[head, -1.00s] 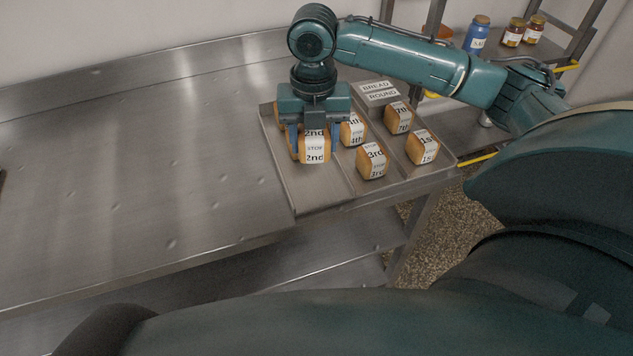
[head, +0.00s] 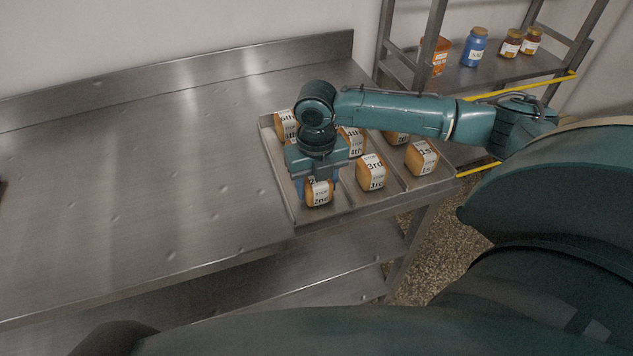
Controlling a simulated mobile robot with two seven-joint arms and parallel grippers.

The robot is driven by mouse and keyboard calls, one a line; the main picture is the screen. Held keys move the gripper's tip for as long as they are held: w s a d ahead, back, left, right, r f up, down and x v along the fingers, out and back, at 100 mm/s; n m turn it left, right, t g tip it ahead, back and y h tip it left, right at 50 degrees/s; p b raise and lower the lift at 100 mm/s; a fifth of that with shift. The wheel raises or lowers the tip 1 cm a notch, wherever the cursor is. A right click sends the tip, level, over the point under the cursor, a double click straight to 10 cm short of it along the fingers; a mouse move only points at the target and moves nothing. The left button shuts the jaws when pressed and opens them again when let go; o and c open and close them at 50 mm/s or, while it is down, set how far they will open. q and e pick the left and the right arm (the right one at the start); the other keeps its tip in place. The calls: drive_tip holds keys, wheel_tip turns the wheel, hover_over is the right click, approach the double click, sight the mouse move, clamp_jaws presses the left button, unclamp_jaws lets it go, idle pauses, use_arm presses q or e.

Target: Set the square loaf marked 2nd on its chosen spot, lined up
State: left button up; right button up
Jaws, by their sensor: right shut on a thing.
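The square loaf marked 2nd (head: 319,193) is brown with a white band label, over the front part of the tray's left lane. My right gripper (head: 319,187) points down from above and is shut on this loaf, a finger at each side. I cannot tell whether the loaf's underside touches the tray. The metal tray (head: 308,216) has raised dividers and sits at the bench's right end. The loaf looks roughly in line with the lane; the gripper covers its back. My left gripper is out of view.
Loaf 3rd (head: 371,173) stands just right of the held loaf; loaf 1st (head: 421,158) is farther right. Behind are loaves 6th (head: 287,126), 4th (head: 354,141) and a partly hidden one (head: 396,139). The bench (head: 150,190) is clear. Jars stand on a shelf (head: 490,75).

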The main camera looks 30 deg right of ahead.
drive_tip(key=shift+f, duration=0.15)
drive_tip(key=o, duration=1)
wheel_tip(320, 180, up, 12)
drive_tip(key=shift+r, duration=0.15)
idle(0.4)
